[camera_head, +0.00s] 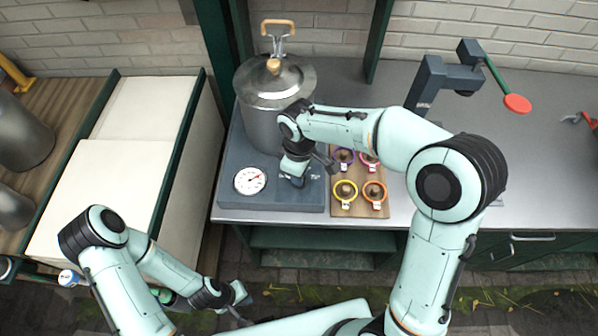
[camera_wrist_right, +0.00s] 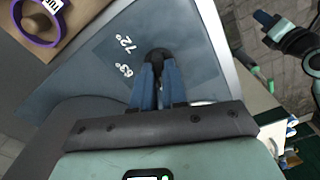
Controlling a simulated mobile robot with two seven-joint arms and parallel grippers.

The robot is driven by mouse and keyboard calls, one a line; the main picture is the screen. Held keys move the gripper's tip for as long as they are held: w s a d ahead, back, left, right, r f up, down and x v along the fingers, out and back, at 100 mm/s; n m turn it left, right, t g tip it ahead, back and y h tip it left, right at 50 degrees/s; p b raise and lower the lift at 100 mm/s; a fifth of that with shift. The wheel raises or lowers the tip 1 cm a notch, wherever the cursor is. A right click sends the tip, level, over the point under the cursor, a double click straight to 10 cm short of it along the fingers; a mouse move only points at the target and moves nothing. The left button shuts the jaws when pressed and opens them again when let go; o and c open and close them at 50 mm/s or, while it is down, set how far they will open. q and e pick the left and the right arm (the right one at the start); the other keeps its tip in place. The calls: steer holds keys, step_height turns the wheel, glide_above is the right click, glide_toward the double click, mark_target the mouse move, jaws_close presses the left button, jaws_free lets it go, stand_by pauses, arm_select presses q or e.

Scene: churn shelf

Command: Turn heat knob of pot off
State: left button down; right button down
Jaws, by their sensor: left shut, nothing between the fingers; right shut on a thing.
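The steel pot (camera_head: 262,117) with a lid and wooden handle stands on a blue-grey heater base (camera_head: 285,203). The base has a round white dial gauge (camera_head: 249,181) at its front left. My right gripper (camera_head: 298,182) reaches down to the base's front, right of the gauge. In the right wrist view its blue fingers (camera_wrist_right: 158,78) are shut on the black heat knob (camera_wrist_right: 160,56), beside printed 63° and 72° marks. The fingers hide part of the knob, so I cannot tell its setting. My left gripper (camera_head: 241,296) is shut and empty, low over the floor.
A wooden board (camera_head: 358,204) with several coloured rings lies right of the base. A dark press with a red-ended green lever (camera_head: 516,103) stands on the grey counter (camera_head: 555,165). A white-topped cabinet (camera_head: 105,190) stands left.

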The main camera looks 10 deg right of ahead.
stand_by(0.4)
steer(key=c, duration=1.2)
jaws_free()
steer(key=shift+o, duration=0.2)
steer(key=shift+r, duration=0.1)
